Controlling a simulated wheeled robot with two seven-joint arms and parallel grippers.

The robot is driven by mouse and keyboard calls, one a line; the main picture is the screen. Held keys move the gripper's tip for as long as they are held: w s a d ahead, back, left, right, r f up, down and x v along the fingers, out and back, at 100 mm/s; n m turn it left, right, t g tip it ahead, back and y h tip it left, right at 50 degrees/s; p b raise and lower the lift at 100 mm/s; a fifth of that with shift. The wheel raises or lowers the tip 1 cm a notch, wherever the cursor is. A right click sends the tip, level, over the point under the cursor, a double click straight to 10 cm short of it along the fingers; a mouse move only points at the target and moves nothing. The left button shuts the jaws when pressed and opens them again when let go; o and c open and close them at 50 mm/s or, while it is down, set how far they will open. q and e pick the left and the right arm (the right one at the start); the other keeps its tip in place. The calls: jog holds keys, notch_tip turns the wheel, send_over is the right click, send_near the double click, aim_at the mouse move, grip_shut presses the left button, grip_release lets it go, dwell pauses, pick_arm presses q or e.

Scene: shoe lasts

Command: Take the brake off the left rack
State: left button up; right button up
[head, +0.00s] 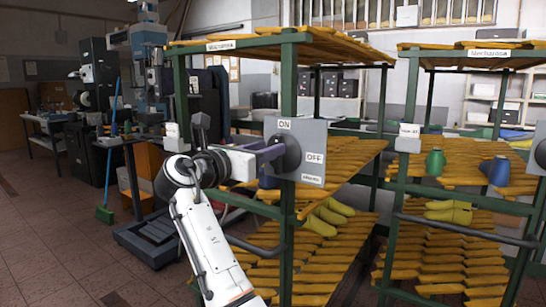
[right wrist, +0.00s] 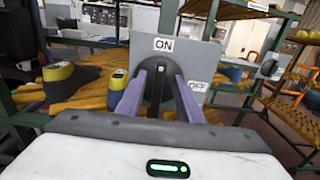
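My right gripper (head: 268,154) is at the knob. In the right wrist view its two purple fingers (right wrist: 155,88) stand apart on either side of the ridge; firm contact does not show. My left gripper is not in view.
A second rack (head: 413,90) stands at the right, with green (head: 434,163) and blue (head: 500,172) items on its shelf. A dark bar (head: 255,247) crosses the left rack's lower front. Machines stand behind at the left.

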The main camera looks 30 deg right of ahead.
jog(key=b+x, duration=0.1)
jog(key=x, duration=0.2)
jog(key=shift+w+d, duration=0.1)
jog(key=shift+c, duration=0.3)
grip_shut()
